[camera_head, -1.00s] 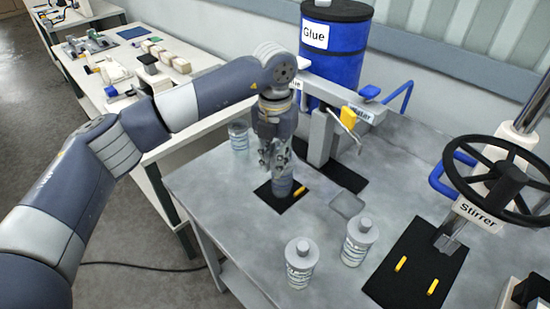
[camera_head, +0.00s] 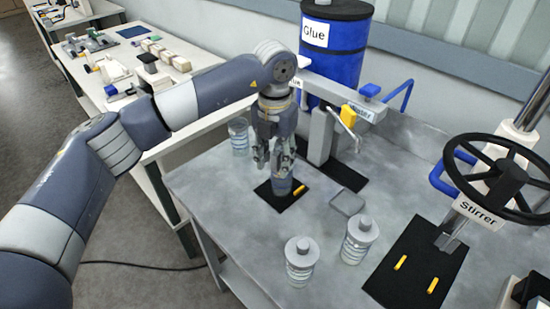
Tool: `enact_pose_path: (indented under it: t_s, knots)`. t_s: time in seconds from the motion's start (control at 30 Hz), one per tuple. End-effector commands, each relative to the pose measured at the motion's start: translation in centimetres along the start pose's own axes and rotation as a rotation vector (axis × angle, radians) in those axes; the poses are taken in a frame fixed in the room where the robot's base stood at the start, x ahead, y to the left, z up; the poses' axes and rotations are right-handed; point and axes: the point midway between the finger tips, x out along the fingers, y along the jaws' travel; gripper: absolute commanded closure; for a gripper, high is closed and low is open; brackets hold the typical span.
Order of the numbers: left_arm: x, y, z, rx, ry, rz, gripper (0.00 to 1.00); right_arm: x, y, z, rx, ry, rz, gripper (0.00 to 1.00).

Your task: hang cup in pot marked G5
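My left gripper (camera_head: 276,165) points down over a clear jar or cup with a bluish band (camera_head: 283,187) on a black mat (camera_head: 292,203). Its fingers are at the upper part of this cup and hide it; whether they grip it I cannot tell. Another clear cup (camera_head: 239,137) stands behind and to the left. Two lidded clear jars stand at the front, one on the left (camera_head: 300,264) and one on the right (camera_head: 359,241). No G5 mark is readable, so I cannot tell which pot it is. My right gripper is not in view.
A blue Glue drum (camera_head: 335,60) and a grey dispenser stand (camera_head: 321,135) are close behind the gripper. A Stirrer with a black handwheel (camera_head: 505,180) stands at the right. A small grey square block (camera_head: 347,202) lies mid-table. The front left tabletop is clear.

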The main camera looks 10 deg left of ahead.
Motion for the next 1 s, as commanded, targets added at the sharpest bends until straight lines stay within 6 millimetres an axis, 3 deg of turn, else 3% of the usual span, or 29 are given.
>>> enact_pose_path:
  t_s: [0.6,1.0]
  knots:
    - [-10.8,0.0,0.1,-0.001,-0.003,-0.001,0.60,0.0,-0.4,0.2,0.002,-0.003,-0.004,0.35]
    - [-11.9,0.0,0.0,0.000,-0.001,-0.001,0.60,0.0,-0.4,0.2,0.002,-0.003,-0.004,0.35]
